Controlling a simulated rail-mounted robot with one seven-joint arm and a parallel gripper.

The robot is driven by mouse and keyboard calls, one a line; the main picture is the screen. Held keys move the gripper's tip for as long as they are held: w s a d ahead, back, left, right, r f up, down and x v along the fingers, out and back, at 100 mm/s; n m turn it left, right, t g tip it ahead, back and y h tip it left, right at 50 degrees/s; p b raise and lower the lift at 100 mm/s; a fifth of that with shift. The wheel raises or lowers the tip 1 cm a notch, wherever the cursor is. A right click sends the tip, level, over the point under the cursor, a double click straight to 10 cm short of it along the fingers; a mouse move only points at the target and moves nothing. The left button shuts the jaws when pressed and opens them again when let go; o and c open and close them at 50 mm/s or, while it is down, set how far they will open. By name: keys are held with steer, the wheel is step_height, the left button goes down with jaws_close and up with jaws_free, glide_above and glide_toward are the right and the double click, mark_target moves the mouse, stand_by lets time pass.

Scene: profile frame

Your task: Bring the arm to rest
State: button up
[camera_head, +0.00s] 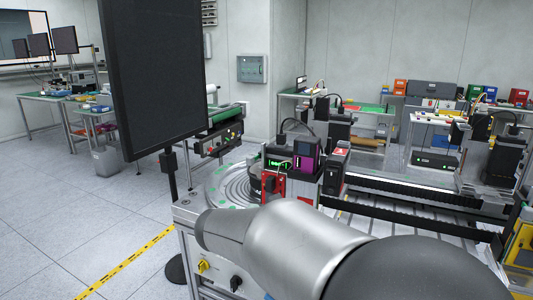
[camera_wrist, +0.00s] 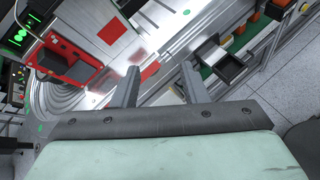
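My gripper (camera_wrist: 160,74) shows in the wrist view with its two grey fingers spread apart. Nothing is held between them. Behind the fingers, at some distance, is the metal surface of a machine station. In the head view my arm's grey links fill the lower middle and right, and the gripper itself is hidden there.
A station with a round ringed plate (camera_head: 228,187) and red and black devices stands just beyond my arm. A large dark monitor (camera_head: 158,75) rises on the left. A dark tray (camera_wrist: 228,66) shows in the wrist view. Tiled floor (camera_head: 70,215) is open on the left.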

steer(key=s+d+f+m+g+y, duration=0.2)
steer(key=s+d+f+m+g, duration=0.3)
steer(key=s+d+m, duration=0.35)
steer(key=s+d+f+m+g+y, duration=0.1)
steer(key=s+f+m+y, duration=0.2)
steer(key=s+m, duration=0.4)
steer(key=s+d+f+m+g+y+p, duration=0.1)
steer(key=s+f+m+g+y, duration=0.1)
steer(key=s+m, duration=0.4)
steer(key=s+f+y, duration=0.1)
steer(key=s, duration=0.3)
steer(key=shift+s+d+f+m+y, duration=0.15)
steer(key=shift+s+d+m+y, duration=0.15)
steer(key=shift+s+d+m, duration=0.1)
steer(key=shift+w, duration=0.1)
stand_by(1.4)
